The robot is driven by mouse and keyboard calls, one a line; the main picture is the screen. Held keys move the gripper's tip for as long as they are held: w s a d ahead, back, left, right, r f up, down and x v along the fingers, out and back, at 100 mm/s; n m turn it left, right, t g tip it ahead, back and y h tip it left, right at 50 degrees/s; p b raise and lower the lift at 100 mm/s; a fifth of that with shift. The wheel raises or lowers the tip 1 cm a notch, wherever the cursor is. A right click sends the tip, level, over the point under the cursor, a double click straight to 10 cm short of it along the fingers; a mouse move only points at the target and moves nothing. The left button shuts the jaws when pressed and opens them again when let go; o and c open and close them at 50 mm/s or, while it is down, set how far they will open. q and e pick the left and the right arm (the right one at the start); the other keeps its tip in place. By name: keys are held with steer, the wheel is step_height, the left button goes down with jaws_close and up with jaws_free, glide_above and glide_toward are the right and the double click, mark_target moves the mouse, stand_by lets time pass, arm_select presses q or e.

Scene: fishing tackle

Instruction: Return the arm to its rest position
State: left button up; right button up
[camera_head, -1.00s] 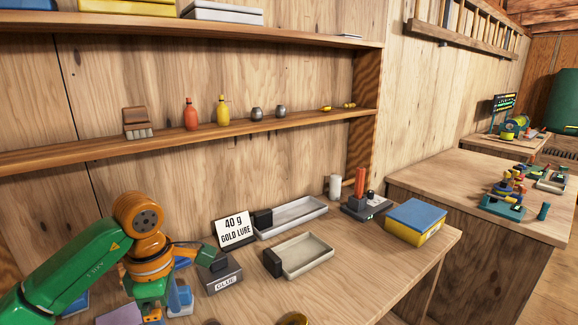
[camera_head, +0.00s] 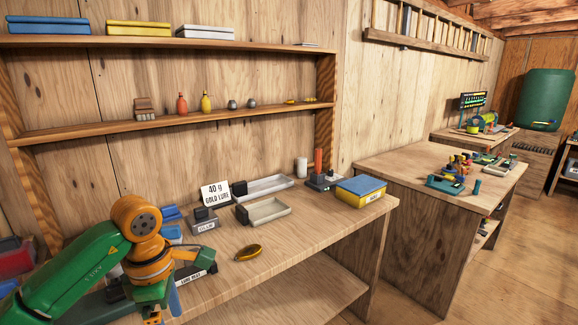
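My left arm, green and orange, comes in from the lower left. Its gripper (camera_head: 157,313) points down at the bottom edge of the head view, over the left part of the wooden bench (camera_head: 310,228). Its fingertips are cut off or hidden, so I cannot tell whether it is open or holds anything. My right arm and gripper are not in view. A gold lure (camera_head: 248,253) lies on the bench, to the right of my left gripper and apart from it. A sign (camera_head: 215,194) reading "40 g gold lure" stands at the back.
A grey glue box (camera_head: 204,222), two shallow trays (camera_head: 270,211) (camera_head: 268,186) and a blue and yellow box (camera_head: 361,190) stand on the bench. A dark labelled stand (camera_head: 192,278) is close behind the gripper. The bench front right of the lure is clear.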

arm_select(q)
steer(key=w+d+f+n+h, duration=0.1)
steer(key=d+f+n+h, duration=0.2)
steer(key=d+h, duration=0.45)
steer(key=d+f+n+h, duration=0.3)
steer(key=d+n+h, duration=0.15)
steer(key=d, duration=0.65)
steer(key=w+a+f+n+t, duration=0.35)
steer(key=f+n+t, duration=0.25)
steer(key=n, duration=0.5)
steer(key=w+a+f+n+t, duration=0.2)
steer(key=w+f+n+t, duration=0.2)
steer(key=f+n+t, duration=0.45)
steer(key=s+a+f+n+g+y, duration=0.3)
steer(key=s+a+f+n+y, duration=0.2)
steer(key=s+f+n, duration=0.4)
steer(key=s+a+f+n+g+y, duration=0.3)
steer(key=s+a+f+n+y, duration=0.25)
steer(key=s+f, duration=0.4)
steer(key=s+a+f+n+g+y, duration=0.1)
steer(key=s+f+n+g, duration=0.2)
steer(key=s, duration=0.8)
steer(key=s+f+n+g, duration=0.4)
steer(key=s+f, duration=0.3)
steer(key=s, duration=0.4)
steer(key=shift+s+a+y, duration=0.25)
steer(key=shift+a+y, duration=0.1)
steer(key=shift+w+g, duration=0.1)
steer(key=shift+g, duration=0.15)
